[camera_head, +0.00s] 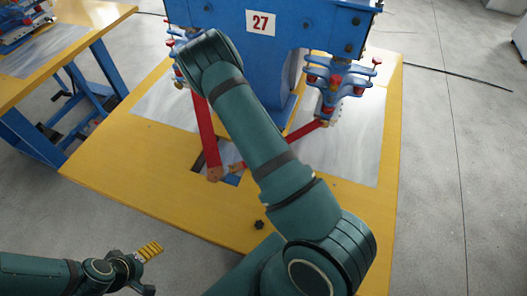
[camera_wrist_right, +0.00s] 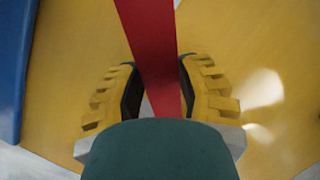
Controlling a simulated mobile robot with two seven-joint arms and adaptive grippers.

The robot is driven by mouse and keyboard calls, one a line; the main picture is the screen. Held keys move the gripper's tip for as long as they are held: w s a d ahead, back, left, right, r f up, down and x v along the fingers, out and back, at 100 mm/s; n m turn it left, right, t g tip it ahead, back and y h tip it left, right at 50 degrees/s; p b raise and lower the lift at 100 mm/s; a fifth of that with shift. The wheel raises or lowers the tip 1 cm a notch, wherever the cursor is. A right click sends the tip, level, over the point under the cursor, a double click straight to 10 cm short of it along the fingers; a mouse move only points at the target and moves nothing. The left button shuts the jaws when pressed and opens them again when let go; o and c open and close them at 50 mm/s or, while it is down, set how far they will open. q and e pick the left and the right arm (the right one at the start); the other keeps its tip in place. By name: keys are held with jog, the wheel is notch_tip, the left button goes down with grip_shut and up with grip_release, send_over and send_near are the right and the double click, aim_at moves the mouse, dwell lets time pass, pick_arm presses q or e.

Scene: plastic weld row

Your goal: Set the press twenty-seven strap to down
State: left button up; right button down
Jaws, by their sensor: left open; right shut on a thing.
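The blue press (camera_head: 306,36) bears a 27 sign (camera_head: 260,22). A red strap (camera_head: 207,140) slopes from beside its left clamp down to the table opening. A second red bar (camera_head: 306,130) runs from the right clamp toward the same place. My right arm crosses the press front and hides its gripper in the head view. In the right wrist view my right gripper (camera_wrist_right: 157,92) is shut on a red strap (camera_wrist_right: 150,40) passing between its yellow pads. My left gripper (camera_head: 148,269) is open and empty at lower left, apart from the table.
The yellow table (camera_head: 130,180) carries grey metal plates (camera_head: 358,145) and a small black knob (camera_head: 259,225). Another yellow table (camera_head: 85,15) with blue legs stands at upper left. Bare grey floor (camera_head: 440,190) lies to the right.

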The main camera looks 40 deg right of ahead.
jog(key=c, duration=0.5)
grip_release()
jog(key=shift+f, duration=0.1)
jog(key=shift+c, duration=0.2)
jog(key=shift+d, duration=0.1)
jog(key=v, duration=1.2)
